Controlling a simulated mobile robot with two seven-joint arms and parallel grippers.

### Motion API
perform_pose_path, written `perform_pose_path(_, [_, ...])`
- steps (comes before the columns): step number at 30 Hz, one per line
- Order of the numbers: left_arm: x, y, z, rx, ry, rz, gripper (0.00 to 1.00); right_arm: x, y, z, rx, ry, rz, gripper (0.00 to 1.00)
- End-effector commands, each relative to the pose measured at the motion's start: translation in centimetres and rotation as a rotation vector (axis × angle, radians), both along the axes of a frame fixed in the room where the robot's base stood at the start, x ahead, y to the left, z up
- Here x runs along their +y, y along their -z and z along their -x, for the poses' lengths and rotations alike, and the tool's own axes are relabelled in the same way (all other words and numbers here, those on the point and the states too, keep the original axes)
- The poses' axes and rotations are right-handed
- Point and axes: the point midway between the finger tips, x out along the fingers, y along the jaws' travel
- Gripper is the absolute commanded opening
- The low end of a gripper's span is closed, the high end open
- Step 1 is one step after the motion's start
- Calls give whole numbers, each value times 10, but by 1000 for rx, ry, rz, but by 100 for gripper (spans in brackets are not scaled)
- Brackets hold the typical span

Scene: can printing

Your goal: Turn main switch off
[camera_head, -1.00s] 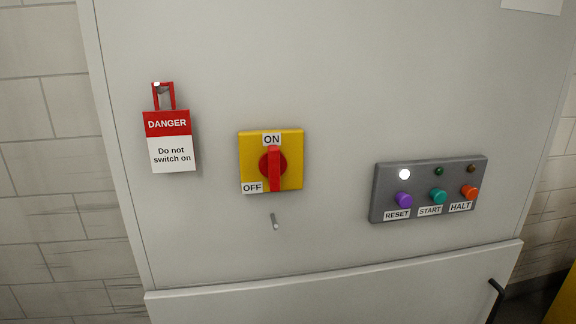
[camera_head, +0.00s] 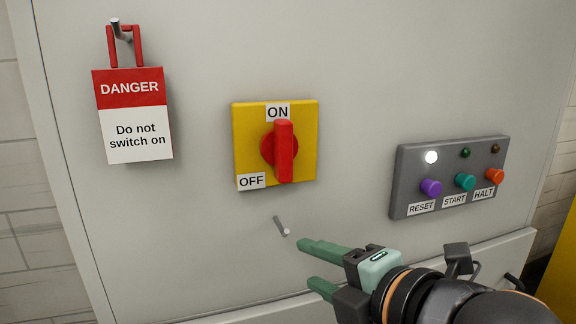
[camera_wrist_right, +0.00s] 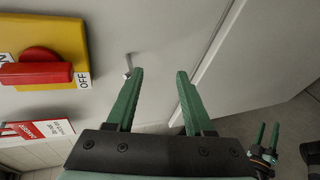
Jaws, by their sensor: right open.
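The main switch has a yellow plate (camera_head: 244,150) with a red handle (camera_head: 284,152) standing upright, its top at the ON label and the OFF label at lower left. My right gripper (camera_head: 309,264) is open and empty, below and slightly right of the switch, its fingers pointing left. In the right wrist view the open fingers (camera_wrist_right: 160,75) are apart from the switch, whose red handle (camera_wrist_right: 35,68) shows at the left edge. My left gripper (camera_wrist_right: 268,132) shows small at lower right in that view, its fingers apart; it is not in the head view.
A metal peg (camera_head: 281,226) sticks out below the switch, near the right fingertips. A red and white danger tag (camera_head: 136,145) hangs on the left. A grey button panel (camera_head: 405,165) with lamps is on the right.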

Motion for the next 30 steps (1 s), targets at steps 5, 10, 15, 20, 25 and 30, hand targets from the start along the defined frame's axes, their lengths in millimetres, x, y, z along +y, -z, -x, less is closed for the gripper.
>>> perform_pose_path(5, [0, 3, 1, 2, 0, 0, 50, 6, -49, 19, -246, -90, 271, 52])
perform_pose_path(10, [1, 3, 2, 5, 0, -1, 50, 10, -93, 41, -492, -144, 576, 52])
perform_pose_path(15, [1, 5, 5, 10, -1, -2, 50, 7, -129, 64, -696, -145, 879, 52])
perform_pose_path(20, [1, 6, 6, 13, -1, -3, 50, 2, -151, 79, -815, -120, 1094, 52])
perform_pose_path(25, [2, 6, 6, 12, -1, -3, 50, -1, -161, 87, -866, -100, 1205, 52])
perform_pose_path(30, [3, 0, 5, 9, -3, -4, 50, 0, -164, 83, -871, -100, 1225, 52])
